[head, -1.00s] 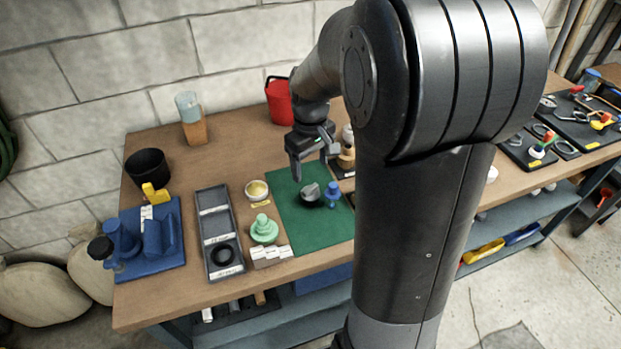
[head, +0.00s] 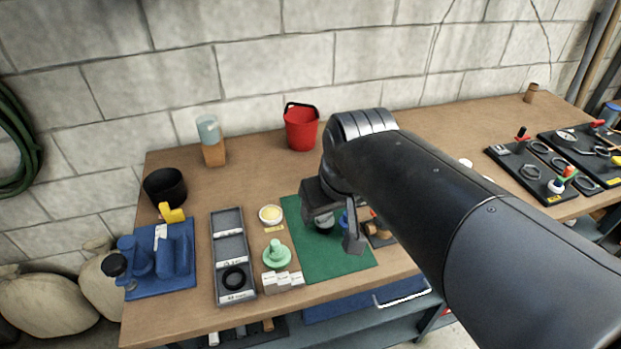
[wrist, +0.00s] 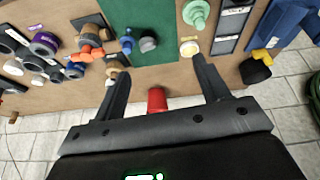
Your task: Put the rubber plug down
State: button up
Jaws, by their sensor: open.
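A dark round piece with a grey top, which looks like the rubber plug (wrist: 148,42), rests on the green mat (wrist: 134,14). In the head view the plug (head: 324,226) is mostly hidden behind my gripper, on the mat (head: 338,264). A small blue piece (wrist: 127,43) stands beside it. My gripper (head: 336,230) is open above the mat. In the wrist view its fingers (wrist: 163,72) are wide apart with nothing between them, and the plug lies beyond the fingertips, apart from them.
A red bucket (head: 301,128) stands behind. Orange and brown pieces (head: 379,229) crowd the mat's right. The mat's front is clear.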

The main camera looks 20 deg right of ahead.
jog(key=shift+s+a+m+t, duration=0.2)
jog(key=shift+s+m+t, duration=0.1)
jog(key=shift+s, duration=0.7)
jog(key=shift+s+a+m+t, duration=0.2)
jog(key=shift+s+t, duration=0.1)
jog(key=shift+s, duration=0.65)
